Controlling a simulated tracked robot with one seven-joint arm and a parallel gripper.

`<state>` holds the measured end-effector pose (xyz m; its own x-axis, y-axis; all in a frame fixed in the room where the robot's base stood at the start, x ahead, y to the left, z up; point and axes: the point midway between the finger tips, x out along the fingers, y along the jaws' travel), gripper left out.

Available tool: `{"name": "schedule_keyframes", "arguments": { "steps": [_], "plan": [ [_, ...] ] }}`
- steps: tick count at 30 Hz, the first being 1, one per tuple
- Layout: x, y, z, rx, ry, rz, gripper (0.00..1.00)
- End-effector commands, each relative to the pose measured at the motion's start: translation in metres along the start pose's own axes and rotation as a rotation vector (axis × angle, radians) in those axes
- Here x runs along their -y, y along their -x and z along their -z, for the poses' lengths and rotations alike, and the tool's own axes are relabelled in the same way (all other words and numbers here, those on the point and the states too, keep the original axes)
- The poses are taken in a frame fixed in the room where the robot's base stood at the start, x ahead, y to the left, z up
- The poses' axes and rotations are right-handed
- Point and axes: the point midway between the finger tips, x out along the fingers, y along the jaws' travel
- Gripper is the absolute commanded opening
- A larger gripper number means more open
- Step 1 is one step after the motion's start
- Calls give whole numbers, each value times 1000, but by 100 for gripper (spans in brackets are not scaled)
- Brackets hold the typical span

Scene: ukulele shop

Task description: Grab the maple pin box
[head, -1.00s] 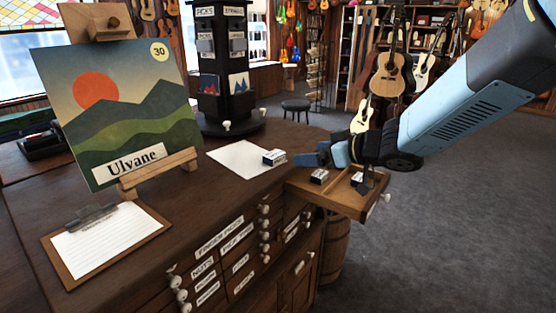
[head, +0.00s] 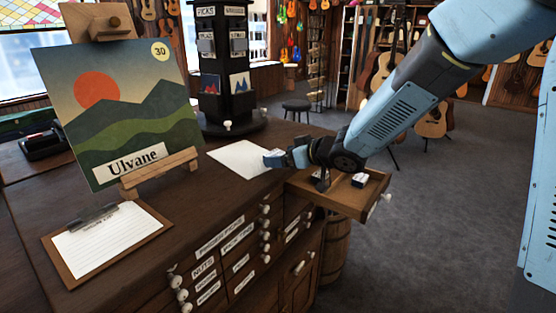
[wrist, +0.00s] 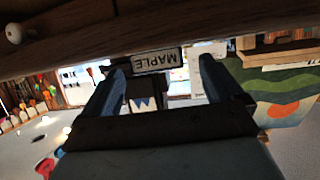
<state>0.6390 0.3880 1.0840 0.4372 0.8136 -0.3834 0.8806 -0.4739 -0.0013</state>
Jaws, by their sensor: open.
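The maple pin box (wrist: 155,61) shows in the wrist view with its "MAPLE" label upside down, between the two blue fingers of my gripper (wrist: 164,72). My gripper is open, with a gap visible between the fingers; whether either finger touches the box I cannot tell. In the head view my gripper (head: 277,159) is at the right edge of the white sheet on the counter. There the blue fingers hide most of the box; only a small pale bit shows near their tips.
A pulled-out drawer (head: 341,203) lies under my wrist, with another small box (head: 358,180) in it. The white sheet (head: 236,158) lies on the counter. The easel painting (head: 120,110), clipboard (head: 108,240) and black display tower (head: 222,70) stand to the left and behind.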

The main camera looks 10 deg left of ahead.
Motion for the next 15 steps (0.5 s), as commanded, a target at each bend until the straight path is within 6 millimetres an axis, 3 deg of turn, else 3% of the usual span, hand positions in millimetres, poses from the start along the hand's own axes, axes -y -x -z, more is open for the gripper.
{"name": "schedule_keyframes", "arguments": {
  "steps": [6,13,15],
  "plan": [
    [0,-18,0,0,0,-1,94],
    [-1,-18,0,0,0,-1,94],
    [-1,-18,0,0,0,-1,89]
  ]
}}
